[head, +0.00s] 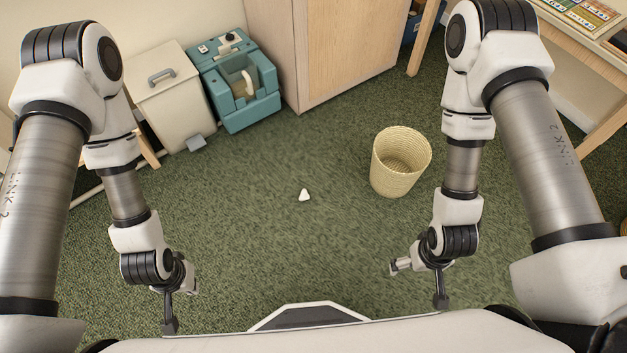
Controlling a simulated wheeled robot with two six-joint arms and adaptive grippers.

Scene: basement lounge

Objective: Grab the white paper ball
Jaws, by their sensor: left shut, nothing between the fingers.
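The white paper ball (304,195) is small and somewhat pointed. It lies on the green carpet near the middle of the head view, left of the wicker basket. My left gripper (169,326) points down at the lower left, shut and empty, well apart from the ball. My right gripper (440,301) is at the lower right, also apart from the ball. Its fingers show too small and edge-on to tell whether they are open.
A wicker basket (398,165) stands right of the ball. A white pedal bin (170,95) and a teal machine (238,85) stand at the back left, beside a wooden cabinet (345,45). A table (570,35) is at the upper right. Carpet around the ball is clear.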

